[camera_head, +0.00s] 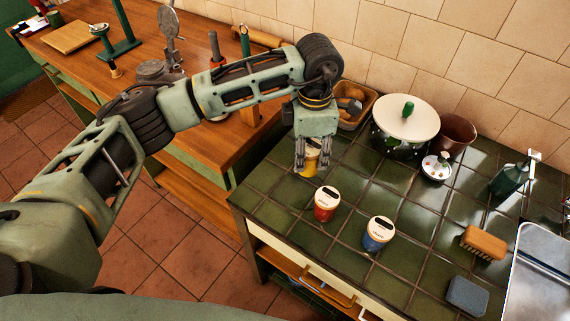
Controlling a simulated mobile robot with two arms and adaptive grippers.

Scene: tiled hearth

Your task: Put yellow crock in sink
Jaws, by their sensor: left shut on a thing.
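The yellow crock (312,158) stands near the left edge of the green tiled counter, partly hidden behind the fingers. My left gripper (306,163) points down over it and is shut on it. Whether the crock touches the counter I cannot tell. The sink (540,275) is a metal basin at the right edge of the picture, only partly in view. My right gripper is not in view.
A red crock (327,204) and a blue crock (378,233) stand in front of the gripper. A lidded pot (405,122), brown pot (456,134), green bottle (510,178), brush (484,243) and grey-blue sponge (467,296) lie toward the back and right. The counter middle is clear.

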